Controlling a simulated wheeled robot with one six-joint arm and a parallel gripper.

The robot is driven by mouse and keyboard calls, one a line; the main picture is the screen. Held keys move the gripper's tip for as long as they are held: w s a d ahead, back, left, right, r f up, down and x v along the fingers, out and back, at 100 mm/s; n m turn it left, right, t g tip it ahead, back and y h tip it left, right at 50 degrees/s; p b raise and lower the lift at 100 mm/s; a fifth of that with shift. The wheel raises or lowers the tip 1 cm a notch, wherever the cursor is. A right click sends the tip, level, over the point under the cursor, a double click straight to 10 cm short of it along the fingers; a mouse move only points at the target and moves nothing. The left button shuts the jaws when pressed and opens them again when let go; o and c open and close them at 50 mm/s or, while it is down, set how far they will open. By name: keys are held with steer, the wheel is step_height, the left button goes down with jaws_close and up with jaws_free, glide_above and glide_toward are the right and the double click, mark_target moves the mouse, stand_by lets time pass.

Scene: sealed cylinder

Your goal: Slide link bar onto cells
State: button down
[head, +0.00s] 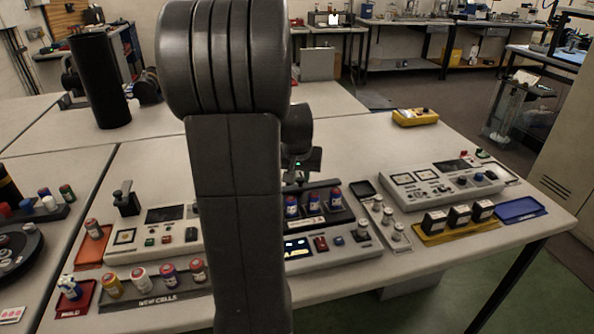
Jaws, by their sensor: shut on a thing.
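Blue-labelled cells (313,206) stand upright in a dark holder (322,221) right of my arm; the holder's left part is hidden. My gripper (303,165) shows only in part behind my arm, just above and behind these cells. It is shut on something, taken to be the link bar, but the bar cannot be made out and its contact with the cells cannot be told. More cells (140,278) in mixed colours stand in a front rack (155,306) marked "NEW CELLS".
A lit panel (298,246) lies in front of the holder. A grey instrument (440,190), a yellow tray (470,232) with black blocks and a blue tray (520,209) stand at right. A tall black cylinder (100,80) stands back left. The table behind the holder is mostly clear.

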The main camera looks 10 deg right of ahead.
steer(key=shift+s, duration=1.25)
steer(key=c, duration=1.3)
jaws_free()
steer(key=shift+s, duration=0.15)
steer(key=shift+o, duration=0.2)
steer(key=v, duration=1.3)
steer(key=shift+r+p, duration=0.4)
steer(key=shift+p, duration=0.05)
steer(key=shift+s, duration=0.1)
